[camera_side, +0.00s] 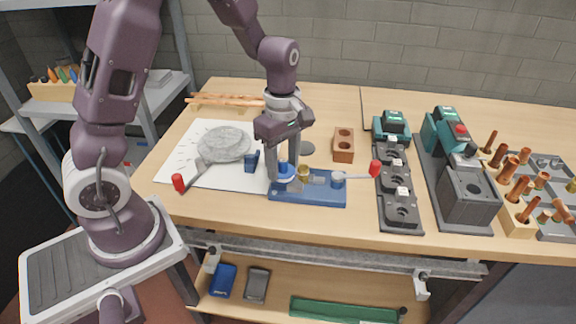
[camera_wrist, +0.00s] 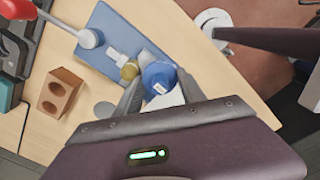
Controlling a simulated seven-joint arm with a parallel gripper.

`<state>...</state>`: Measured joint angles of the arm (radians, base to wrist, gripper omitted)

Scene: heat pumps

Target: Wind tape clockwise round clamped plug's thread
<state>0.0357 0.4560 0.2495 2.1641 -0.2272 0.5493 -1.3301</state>
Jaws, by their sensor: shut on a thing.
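A blue clamp base (camera_side: 320,190) lies near the table's front edge, with a grey toggle and a red-tipped handle (camera_side: 375,168). The brass plug (camera_side: 303,172) stands in it at its left part; it also shows in the wrist view (camera_wrist: 130,70). My gripper (camera_side: 283,178) is shut on the tape spool (camera_wrist: 158,76), which has a blue body and a white part. My gripper's fingers are on either side of the spool. The spool is close beside the plug; I cannot tell whether they touch. The plug's thread and any tape on it are too small to make out.
A white sheet with a round grey disc (camera_side: 224,144) and a red-handled tool (camera_side: 179,182) lies to the left. A brown block with two holes (camera_side: 343,145) stands behind the clamp. Dark fixtures (camera_side: 399,186) and copper fittings crowd the right. Bare table lies in front of the sheet.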

